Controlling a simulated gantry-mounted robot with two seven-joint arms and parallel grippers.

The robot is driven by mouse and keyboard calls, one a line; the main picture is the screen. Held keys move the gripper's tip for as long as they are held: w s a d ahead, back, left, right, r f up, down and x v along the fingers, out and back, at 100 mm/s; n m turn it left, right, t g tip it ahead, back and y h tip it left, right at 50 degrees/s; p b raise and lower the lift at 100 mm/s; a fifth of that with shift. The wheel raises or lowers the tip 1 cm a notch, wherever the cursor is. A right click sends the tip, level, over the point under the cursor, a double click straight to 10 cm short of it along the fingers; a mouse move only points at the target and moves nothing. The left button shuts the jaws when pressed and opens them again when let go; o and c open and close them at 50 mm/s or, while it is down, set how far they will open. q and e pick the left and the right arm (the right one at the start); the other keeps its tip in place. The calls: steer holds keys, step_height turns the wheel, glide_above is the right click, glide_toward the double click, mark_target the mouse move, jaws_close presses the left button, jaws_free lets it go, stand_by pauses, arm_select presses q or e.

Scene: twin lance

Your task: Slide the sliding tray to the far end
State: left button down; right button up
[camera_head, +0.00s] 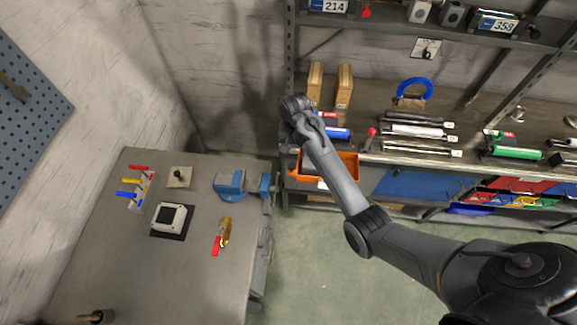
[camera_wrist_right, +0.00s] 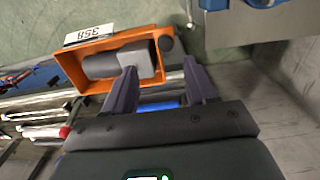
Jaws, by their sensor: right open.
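An orange open tray (camera_head: 346,164), which I take for the sliding tray, sits at the front edge of the shelf bench, partly hidden behind my right arm. In the head view the right wrist (camera_head: 298,108) is above the bench by the tray. My left gripper is not in view.
A grey worktable (camera_head: 200,285) on the left carries a blue vise (camera_head: 230,186) and small tools. Two upright tan blocks (camera_head: 344,86), metal tubes (camera_head: 415,131) and a red-knobbed lever (camera_head: 371,132) stand near the tray. Open green floor (camera_head: 320,270) lies in front.

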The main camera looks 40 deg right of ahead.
mark_target(292, 165)
steer(key=f, duration=1)
steer(key=shift+w+a, duration=0.1)
steer(key=shift+w, duration=0.25)
jaws_close()
